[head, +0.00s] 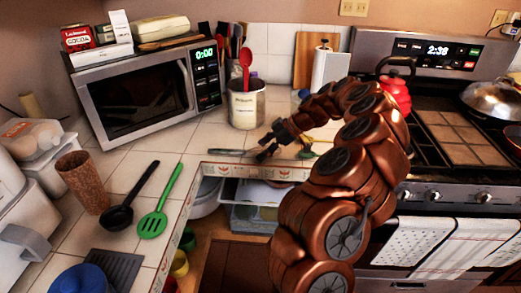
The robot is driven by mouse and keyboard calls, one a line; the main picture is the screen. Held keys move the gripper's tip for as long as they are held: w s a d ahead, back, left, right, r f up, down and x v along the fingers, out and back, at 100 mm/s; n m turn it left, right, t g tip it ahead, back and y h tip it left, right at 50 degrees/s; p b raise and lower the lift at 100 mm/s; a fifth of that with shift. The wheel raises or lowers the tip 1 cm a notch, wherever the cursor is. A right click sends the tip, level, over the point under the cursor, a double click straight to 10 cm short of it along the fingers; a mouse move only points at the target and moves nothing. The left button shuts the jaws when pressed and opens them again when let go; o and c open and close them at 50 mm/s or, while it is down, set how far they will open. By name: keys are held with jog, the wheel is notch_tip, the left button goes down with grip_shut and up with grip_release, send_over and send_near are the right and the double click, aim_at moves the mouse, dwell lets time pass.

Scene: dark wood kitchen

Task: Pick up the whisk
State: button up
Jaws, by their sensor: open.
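I cannot clearly make out a whisk. Some small, thin items (308,153) lie on the counter just right of my gripper, partly hidden by my arm and too small to name. A thin dark object (223,151) lies on the counter to its left.
A utensil can (246,107) with a red spoon stands behind my gripper. A black ladle (130,197) and green slotted spatula (160,203) lie at left, near a brown cup (82,182). A microwave (150,92) and a stove (455,140) flank the counter. An open drawer (255,212) sits below.

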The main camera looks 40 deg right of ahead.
jog(key=shift+c, duration=0.2)
jog(key=c, duration=1.2)
jog(key=shift+r, duration=0.1)
